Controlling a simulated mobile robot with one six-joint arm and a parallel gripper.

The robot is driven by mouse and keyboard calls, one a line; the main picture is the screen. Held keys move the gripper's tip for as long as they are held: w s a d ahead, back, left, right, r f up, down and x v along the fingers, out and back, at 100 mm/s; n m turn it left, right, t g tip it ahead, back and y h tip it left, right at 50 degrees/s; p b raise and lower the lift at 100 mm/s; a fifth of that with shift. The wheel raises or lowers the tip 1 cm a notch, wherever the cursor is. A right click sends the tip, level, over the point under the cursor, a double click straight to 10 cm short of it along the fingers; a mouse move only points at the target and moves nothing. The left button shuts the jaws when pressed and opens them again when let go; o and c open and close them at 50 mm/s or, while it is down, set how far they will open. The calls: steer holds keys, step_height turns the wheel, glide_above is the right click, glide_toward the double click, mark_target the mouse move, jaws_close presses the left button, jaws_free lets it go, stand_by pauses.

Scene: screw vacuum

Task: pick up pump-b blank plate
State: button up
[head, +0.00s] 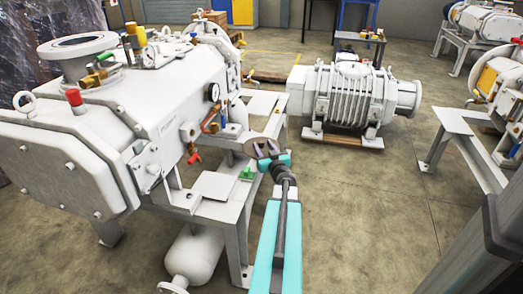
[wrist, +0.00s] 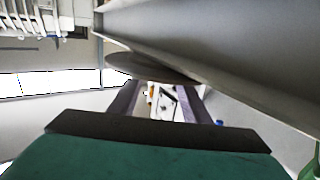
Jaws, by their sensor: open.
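A flat round brownish disc, which looks like the blank plate (head: 252,146), lies at the right end of the pale frame beside the large white pump (head: 130,120). My gripper (head: 267,149) is right at the disc, its fingers covering part of it. In the wrist view the disc shows nearly edge-on as a thin dark plate (wrist: 140,66), just beyond the tips of my open gripper (wrist: 160,90). The fingers are apart with a gap between them. I cannot tell whether they touch the disc.
A grey beam (wrist: 230,50) runs close above the fingers in the wrist view. A small green part (head: 247,174) sits on the frame left of my gripper. A ribbed white pump (head: 348,95) stands on a wooden pallet behind. Open floor (head: 370,210) lies to the right.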

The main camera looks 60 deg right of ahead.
mark_target(259, 138)
steer(key=shift+x, duration=1.05)
steer(key=shift+b+x, duration=1.4)
steer(key=shift+x, duration=1.2)
steer(key=shift+s, duration=0.1)
jaws_close()
